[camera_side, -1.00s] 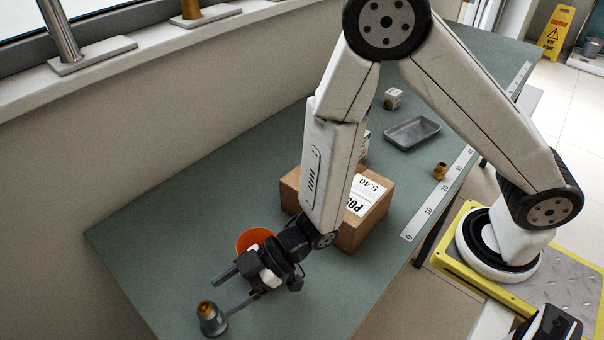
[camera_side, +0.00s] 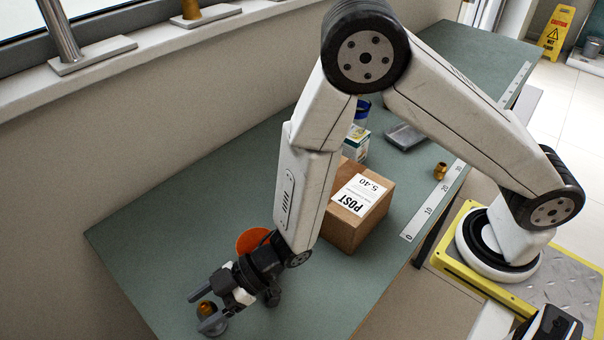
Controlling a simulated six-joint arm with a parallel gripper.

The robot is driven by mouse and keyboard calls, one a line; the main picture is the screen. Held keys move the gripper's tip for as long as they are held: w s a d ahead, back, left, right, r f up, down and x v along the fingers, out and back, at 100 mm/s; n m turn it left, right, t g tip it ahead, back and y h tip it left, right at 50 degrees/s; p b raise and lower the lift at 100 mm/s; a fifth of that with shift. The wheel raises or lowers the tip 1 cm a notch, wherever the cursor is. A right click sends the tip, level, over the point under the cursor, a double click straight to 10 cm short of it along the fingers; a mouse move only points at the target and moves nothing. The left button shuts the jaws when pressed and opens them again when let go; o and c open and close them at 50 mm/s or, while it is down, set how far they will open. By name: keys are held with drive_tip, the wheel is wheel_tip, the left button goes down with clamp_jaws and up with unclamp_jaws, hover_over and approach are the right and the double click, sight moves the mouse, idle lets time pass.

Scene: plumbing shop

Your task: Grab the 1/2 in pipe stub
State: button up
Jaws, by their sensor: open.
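A short stub (camera_side: 206,309) with a copper-coloured top and a grey lower part stands at the near left end of the green bench. I cannot read any size mark on it. My gripper (camera_side: 200,311) is open, its two fingers on either side of the stub in this view. The near finger hides part of the grey lower part. I cannot tell whether either finger touches it.
An orange container (camera_side: 250,239) is just behind my gripper, partly hidden by my arm. A cardboard box (camera_side: 349,232) with a POST label stands to the right. A brass fitting (camera_side: 440,171), ruler strip (camera_side: 424,215) and grey tray (camera_side: 405,138) lie farther right.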

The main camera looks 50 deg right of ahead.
clamp_jaws()
idle(0.3)
drive_tip(key=shift+s+d+f, duration=0.1)
drive_tip(key=shift+f, duration=0.1)
idle(1.1)
